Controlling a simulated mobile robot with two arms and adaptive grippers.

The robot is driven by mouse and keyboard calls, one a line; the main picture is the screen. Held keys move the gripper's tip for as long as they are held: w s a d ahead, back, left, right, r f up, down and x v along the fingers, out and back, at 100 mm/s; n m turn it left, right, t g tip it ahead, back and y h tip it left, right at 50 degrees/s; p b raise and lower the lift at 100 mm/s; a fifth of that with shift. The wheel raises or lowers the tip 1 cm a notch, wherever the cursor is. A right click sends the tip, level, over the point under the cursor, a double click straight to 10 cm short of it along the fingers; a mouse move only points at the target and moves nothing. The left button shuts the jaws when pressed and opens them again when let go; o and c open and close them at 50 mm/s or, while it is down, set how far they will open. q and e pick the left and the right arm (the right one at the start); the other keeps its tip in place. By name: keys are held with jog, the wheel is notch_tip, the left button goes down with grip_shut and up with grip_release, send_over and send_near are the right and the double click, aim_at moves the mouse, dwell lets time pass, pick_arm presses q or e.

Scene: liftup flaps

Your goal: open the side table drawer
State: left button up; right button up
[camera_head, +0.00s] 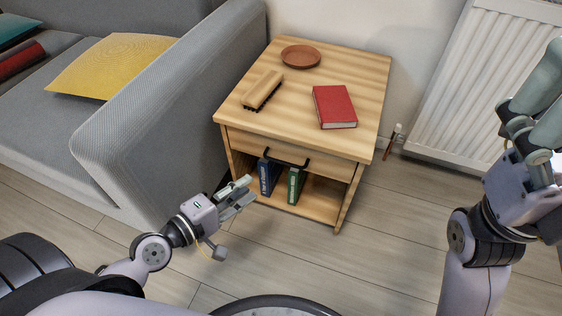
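The wooden side table (355,75) stands in the middle, beside the sofa. Its drawer (325,165) is under the top and looks shut, with its front flush with the frame. A black bar handle (287,157) is on the drawer front. My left gripper (250,190) is in front of the table's lower left side, below and left of the handle and apart from it. It looks partly open, with nothing between its fingers. My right gripper (535,95) is raised at the right edge, far from the drawer and partly cut off; its opening is unclear.
On the table top are a brush (262,88), a red book (334,106) and a brown dish (300,56). Blue (266,176) and green (295,185) books stand in the open shelf below. The grey sofa (150,125) is close on the left; a radiator (480,85) is behind right.

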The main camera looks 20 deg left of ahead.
pick_arm(q)
jog(key=b+x, duration=0.2)
jog(key=x, duration=1)
jog(key=shift+w+d, duration=0.2)
jog(key=shift+f, duration=0.15)
jog(key=shift+c, duration=0.2)
grip_shut()
